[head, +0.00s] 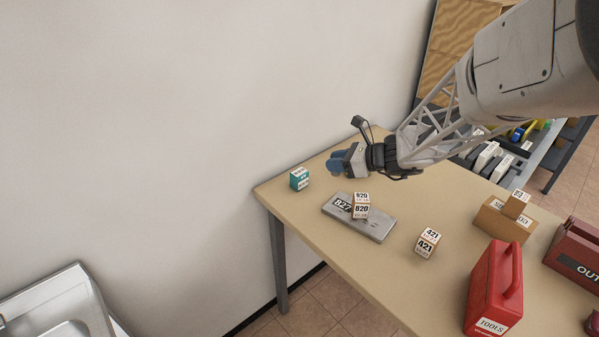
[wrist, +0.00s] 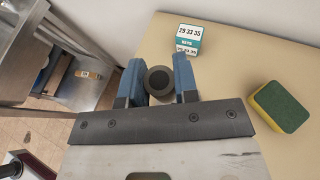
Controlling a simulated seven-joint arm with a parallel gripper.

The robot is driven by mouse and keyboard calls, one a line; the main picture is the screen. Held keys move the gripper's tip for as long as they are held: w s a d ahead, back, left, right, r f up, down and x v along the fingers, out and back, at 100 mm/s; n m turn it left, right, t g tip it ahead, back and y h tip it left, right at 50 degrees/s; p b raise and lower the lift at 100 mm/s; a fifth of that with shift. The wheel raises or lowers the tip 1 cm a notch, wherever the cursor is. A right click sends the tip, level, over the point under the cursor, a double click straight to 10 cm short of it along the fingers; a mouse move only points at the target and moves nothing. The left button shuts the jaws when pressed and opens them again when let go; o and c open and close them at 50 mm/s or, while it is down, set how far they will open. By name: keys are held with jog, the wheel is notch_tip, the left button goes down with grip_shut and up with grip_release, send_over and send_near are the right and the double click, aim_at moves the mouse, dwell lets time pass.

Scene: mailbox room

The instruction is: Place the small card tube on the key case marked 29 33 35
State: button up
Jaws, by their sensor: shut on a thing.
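The key case marked 29 33 35 (wrist: 188,38) is a small teal and white box on the table, ahead of my fingertips in the wrist view. It shows as a teal box (head: 299,179) near the table's far left corner in the head view. My gripper (head: 336,166) is above the table, to the right of the case. In the wrist view, its blue fingers (wrist: 159,84) are shut on the small card tube (wrist: 159,79), seen as a dark round end with a grey-brown rim. The tube is apart from the case. In the head view I cannot make out the tube.
A yellow and green sponge (wrist: 282,107) lies right of my fingers. A grey slab marked 827 (head: 377,226) bears a box marked 820 (head: 361,206). A 421 box (head: 427,243), red tool box (head: 494,286) and cardboard box (head: 497,222) stand further right. The table around the case looks clear.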

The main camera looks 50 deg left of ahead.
jog(key=s+f+n+g, duration=0.1)
jog(key=s+f, duration=0.1)
jog(key=s, duration=0.7)
jog(key=shift+s+a+g+h, duration=0.2)
jog(key=shift+g+h, duration=0.1)
jog(key=shift+h, duration=0.1)
send_over(299, 172)
jog(key=shift+a+f, duration=0.15)
jog(key=shift+f, duration=0.55)
jog(key=shift+f, duration=1.75)
jog(key=shift+f, duration=0.1)
